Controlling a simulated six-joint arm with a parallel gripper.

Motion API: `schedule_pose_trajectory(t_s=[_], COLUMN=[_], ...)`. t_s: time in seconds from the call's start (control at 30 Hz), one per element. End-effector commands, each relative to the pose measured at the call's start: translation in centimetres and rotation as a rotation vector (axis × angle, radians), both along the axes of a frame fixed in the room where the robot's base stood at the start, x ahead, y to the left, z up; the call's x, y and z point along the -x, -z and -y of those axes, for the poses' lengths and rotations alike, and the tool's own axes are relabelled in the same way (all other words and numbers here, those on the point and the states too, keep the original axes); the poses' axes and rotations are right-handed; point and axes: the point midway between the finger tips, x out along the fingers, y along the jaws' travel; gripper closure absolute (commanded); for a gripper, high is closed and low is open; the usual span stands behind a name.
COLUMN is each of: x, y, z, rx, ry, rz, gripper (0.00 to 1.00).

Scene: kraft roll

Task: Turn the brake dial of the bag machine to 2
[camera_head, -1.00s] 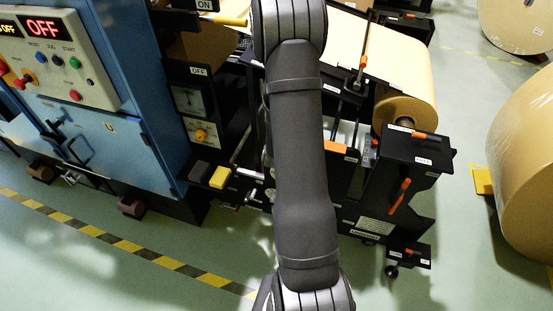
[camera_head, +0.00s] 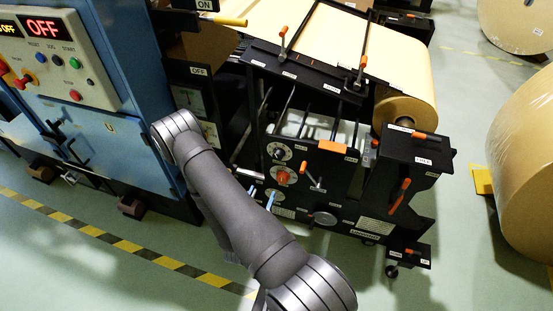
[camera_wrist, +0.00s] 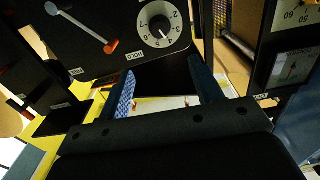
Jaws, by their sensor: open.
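The bag machine's front panel (camera_head: 345,205) carries a column of dials. A white-faced dial with a dark knob (camera_head: 278,152) is at the top, and an orange-red knob (camera_head: 283,176) is below it. Another pale dial face (camera_head: 278,211) is lowest, partly behind my fingers. My gripper (camera_head: 262,196) is open and empty in front of the lower dials. In the wrist view, a white numbered dial (camera_wrist: 154,12) with a dark knob is ahead of my open gripper (camera_wrist: 163,68), apart from its fingertips.
A lever with an orange end (camera_head: 313,180) sticks out right of the dials. The blue cabinet (camera_head: 135,120) is at left and the kraft roll (camera_head: 405,108) is behind at right. The floor in front is open, with a striped line (camera_head: 125,245).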

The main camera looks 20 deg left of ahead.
Motion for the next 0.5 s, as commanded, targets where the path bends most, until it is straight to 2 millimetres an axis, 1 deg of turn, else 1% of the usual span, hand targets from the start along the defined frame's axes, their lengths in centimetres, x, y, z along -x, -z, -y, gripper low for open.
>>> schedule_pose_trajectory(t_s=[0.17,0.27,0.5], x=[-1.3,-2.7,-6.6], y=[0.0,0.0,-0.1], z=[0.1,0.2,0.2], rx=[-0.004,-0.003,-0.005], ry=[0.005,0.006,0.007], rz=[0.0,0.001,0.001], gripper=[0.4,0.4,0.4])
